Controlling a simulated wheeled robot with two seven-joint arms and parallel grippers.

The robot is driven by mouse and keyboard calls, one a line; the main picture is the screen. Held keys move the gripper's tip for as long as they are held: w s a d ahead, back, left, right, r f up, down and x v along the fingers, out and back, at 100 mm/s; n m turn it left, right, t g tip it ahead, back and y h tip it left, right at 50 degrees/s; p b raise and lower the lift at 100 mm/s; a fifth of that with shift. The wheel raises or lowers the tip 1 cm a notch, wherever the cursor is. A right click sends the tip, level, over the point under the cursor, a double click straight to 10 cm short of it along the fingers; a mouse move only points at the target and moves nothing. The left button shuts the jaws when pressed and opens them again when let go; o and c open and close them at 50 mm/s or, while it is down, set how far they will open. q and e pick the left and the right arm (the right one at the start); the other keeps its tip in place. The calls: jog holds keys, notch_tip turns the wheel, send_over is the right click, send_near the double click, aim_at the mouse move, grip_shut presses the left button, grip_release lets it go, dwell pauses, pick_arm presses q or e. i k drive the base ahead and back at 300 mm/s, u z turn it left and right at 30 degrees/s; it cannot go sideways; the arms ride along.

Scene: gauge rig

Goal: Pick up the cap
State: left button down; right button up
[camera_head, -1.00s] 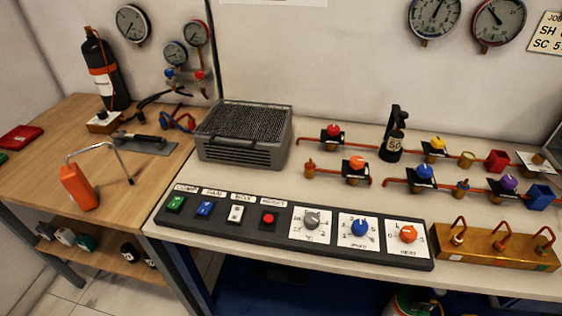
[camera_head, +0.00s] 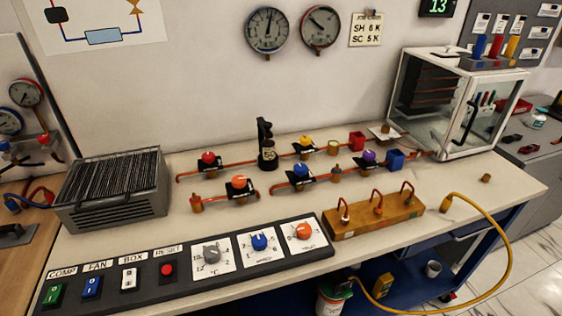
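A small brass cap-like piece (camera_head: 486,178) lies alone on the right part of the pale bench top (camera_head: 470,200). Another brass piece (camera_head: 385,129) sits on a white card (camera_head: 384,137) near the back, left of the glass-fronted box. A short brass cylinder (camera_head: 334,147) stands between the yellow-knobbed valve (camera_head: 305,146) and the red cup (camera_head: 357,140). These pieces are too small to tell which is the cap. Neither of my grippers shows in the head view.
The glass-fronted box (camera_head: 455,105) stands at the back right. A wooden block with copper hooks (camera_head: 375,215) and a black control panel (camera_head: 180,268) line the front edge. A yellow hose (camera_head: 508,255) hangs over the right front edge. Bench top around the lone brass piece is clear.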

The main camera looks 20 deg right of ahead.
aim_at(486, 178)
jog(key=z, duration=2.1)
jog(key=k, duration=0.2)
jog(key=z, duration=0.95)
jog(key=i, duration=1.5)
jog(key=u, duration=0.65)
